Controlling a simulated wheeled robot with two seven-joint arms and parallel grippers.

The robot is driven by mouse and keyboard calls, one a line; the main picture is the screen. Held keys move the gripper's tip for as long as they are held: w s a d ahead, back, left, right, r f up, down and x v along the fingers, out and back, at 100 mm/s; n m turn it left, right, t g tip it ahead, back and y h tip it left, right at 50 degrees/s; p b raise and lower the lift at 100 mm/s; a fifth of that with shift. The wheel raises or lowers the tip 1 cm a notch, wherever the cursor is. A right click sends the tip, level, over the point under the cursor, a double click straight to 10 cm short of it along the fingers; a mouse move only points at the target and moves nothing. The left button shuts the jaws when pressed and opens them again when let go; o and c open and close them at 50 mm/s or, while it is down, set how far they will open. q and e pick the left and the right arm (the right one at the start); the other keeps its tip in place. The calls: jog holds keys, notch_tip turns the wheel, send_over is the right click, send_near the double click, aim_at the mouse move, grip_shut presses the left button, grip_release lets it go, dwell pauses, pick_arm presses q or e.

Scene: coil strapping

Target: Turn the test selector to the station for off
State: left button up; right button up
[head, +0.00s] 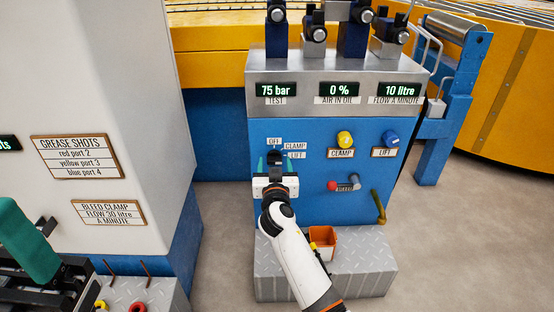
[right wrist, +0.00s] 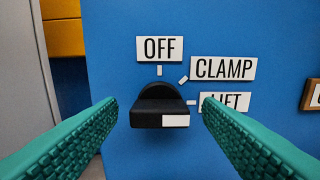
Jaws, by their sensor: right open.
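The test selector is a black knob (right wrist: 158,112) on the blue panel, with a white patch at the right end of its bar. The bar lies level, its white end toward the tick beside the LIFT label (right wrist: 226,102). The OFF label (right wrist: 160,49) is straight above the knob, and the CLAMP label (right wrist: 223,68) is up and right. My right gripper (right wrist: 160,104) is open, one green finger on each side of the knob, with gaps on both sides. In the head view the right gripper (head: 275,165) is in front of the selector and partly hides it.
Right of the selector are a yellow clamp knob (head: 345,139), a blue lift knob (head: 390,138) and a red-tipped bleed lever (head: 345,184). An orange bin (head: 322,240) stands on the metal step (head: 370,275) below. A white cabinet (head: 110,90) stands left.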

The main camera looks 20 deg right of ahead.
jog(key=c, duration=1)
